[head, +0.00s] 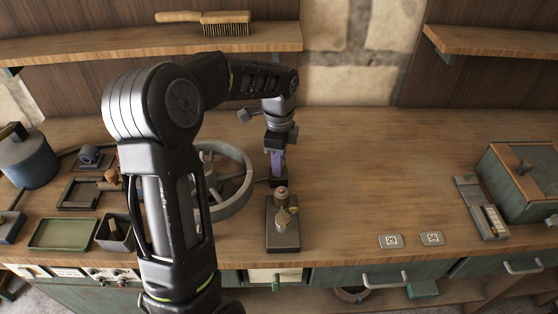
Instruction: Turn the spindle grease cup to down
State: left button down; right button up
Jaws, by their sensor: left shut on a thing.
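The spindle grease cup (283,216) is a small brass-coloured piece with a pinkish top, standing on a dark rectangular block on the bench. My left gripper (279,182) comes down from above, at the back of the cup, with its fingers pointing down. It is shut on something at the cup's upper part. The fingertips are small and partly hidden, so the exact contact and which way the cup points are hard to tell. My right gripper is not in view.
A large grey wheel (236,205) stands left of the block, partly behind my left arm. A green box (520,185) is at the far right. The bench's middle right is clear.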

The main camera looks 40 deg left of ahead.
pick_arm(q)
jog(key=c, duration=1)
grip_release()
jog(key=shift+r+b, duration=0.45)
jog(key=shift+r, duration=3.5)
